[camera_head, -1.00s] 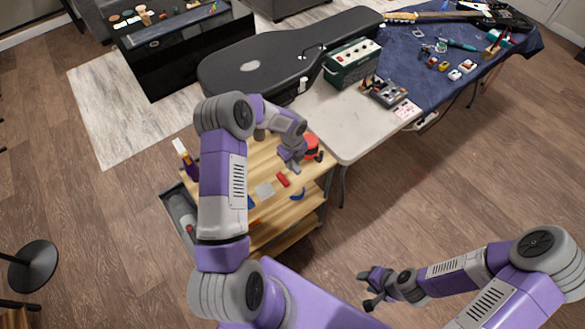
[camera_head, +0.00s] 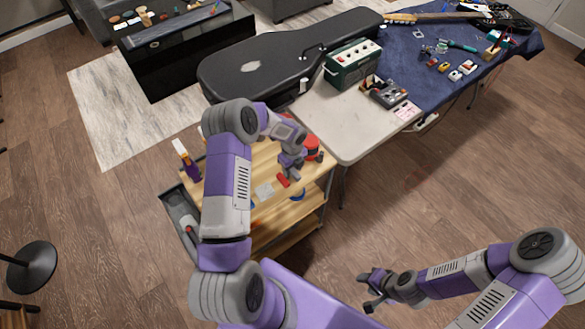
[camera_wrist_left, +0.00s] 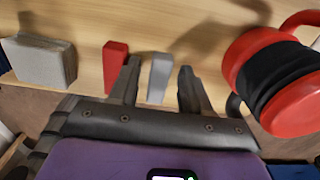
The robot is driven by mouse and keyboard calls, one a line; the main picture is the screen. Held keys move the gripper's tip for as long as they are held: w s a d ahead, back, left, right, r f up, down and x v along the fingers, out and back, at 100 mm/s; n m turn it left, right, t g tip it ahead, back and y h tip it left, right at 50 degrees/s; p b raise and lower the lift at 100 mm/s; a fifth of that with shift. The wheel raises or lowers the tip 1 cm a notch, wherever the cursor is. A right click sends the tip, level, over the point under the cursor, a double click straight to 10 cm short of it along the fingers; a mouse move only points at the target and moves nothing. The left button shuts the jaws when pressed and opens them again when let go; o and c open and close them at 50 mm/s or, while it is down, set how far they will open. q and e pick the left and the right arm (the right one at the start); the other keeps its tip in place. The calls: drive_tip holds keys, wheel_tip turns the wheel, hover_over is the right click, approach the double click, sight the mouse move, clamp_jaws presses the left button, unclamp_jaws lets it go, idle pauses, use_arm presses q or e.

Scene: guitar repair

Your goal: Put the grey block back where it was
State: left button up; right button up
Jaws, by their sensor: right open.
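A small upright grey block (camera_wrist_left: 159,78) stands on the wooden top, seen in the left wrist view. My left gripper (camera_wrist_left: 160,68) is open, one finger on each side of the grey block, with a visible gap on both sides. In the head view my left gripper (camera_head: 291,177) is low over the cart, and I cannot make out the grey block there. A red block (camera_wrist_left: 115,67) stands just left of the left finger, and shows in the head view (camera_head: 283,181). My right gripper (camera_head: 365,291) is open and empty, away from the cart.
A wider grey block (camera_wrist_left: 40,62) lies to the left on the wooden cart top (camera_head: 262,161). A red round object with a black band (camera_wrist_left: 277,79) is close on the right. The pale table (camera_head: 343,135) stands beside the cart.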

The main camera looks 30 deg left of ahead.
sight(293, 170)
use_arm(q)
wheel_tip(293, 170, up, 12)
drive_tip(key=p, duration=0.1)
drive_tip(key=s+d+f+n+h, duration=0.2)
drive_tip(key=s+d+f+n, duration=0.35)
drive_tip(key=d, duration=0.25)
drive_tip(key=s+d+f+n+h, duration=0.2)
drive_tip(key=s+d+f+n, duration=0.3)
drive_tip(key=d, duration=0.4)
drive_tip(key=s+d+f+n, duration=0.2)
drive_tip(key=s+d+n, duration=0.1)
drive_tip(key=s+n, duration=0.9)
drive_tip(key=n, duration=0.2)
drive_tip(key=shift+s+d+n+t, duration=0.15)
drive_tip(key=shift+d+n+t, duration=0.15)
drive_tip(key=shift+d+n, duration=0.1)
